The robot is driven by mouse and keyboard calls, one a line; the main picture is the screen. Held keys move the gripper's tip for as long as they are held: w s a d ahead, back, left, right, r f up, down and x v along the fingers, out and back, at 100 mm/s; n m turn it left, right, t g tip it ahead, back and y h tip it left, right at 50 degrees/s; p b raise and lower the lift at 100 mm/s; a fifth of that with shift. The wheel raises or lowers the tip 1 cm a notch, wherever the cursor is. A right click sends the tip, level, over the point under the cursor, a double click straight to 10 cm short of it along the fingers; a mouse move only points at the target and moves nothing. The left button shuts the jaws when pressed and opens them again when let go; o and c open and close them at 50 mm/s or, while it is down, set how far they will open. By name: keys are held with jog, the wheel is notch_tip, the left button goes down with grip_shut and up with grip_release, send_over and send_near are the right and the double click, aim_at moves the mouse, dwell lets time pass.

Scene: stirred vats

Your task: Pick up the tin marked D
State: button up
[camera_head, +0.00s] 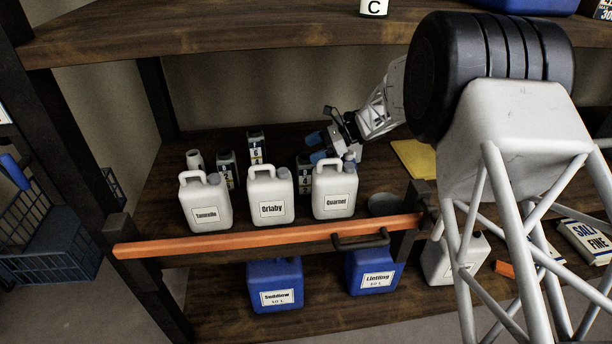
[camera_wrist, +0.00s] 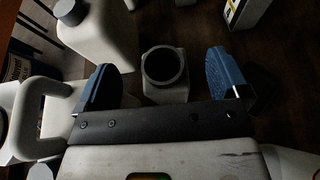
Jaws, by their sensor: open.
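I cannot make out a tin marked D in either view. A white tin marked C (camera_head: 373,8) stands on the upper shelf, cut off by the top edge. My gripper (camera_head: 315,147) is over the middle shelf, behind the white jug labelled Quarnel (camera_head: 334,190). In the wrist view my gripper (camera_wrist: 165,72) is open, its blue fingertips wide apart. A pale container with a dark round top (camera_wrist: 163,70) shows between and beyond the fingertips. No marking on it can be read, and I cannot tell how far below the fingers it is.
White jugs labelled Tamarello (camera_head: 206,205) and Orlaby (camera_head: 270,197) stand left of Quarnel. Several small labelled containers (camera_head: 256,148) stand behind them. An orange rail (camera_head: 265,237) runs along the shelf front. Blue jugs (camera_head: 275,284) stand below. A white jug (camera_wrist: 102,35) is close beside my left finger.

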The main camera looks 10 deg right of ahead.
aim_at(306, 156)
notch_tip(306, 156, down, 2)
jog(key=shift+f, duration=0.15)
jog(key=shift+x, duration=1.05)
jog(key=shift+a+f, duration=0.15)
jog(key=shift+a, duration=0.3)
jog(key=shift+c, duration=0.4)
jog(key=c, duration=1.2)
jog(key=shift+r, duration=0.2)
jog(key=shift+r, duration=4.85)
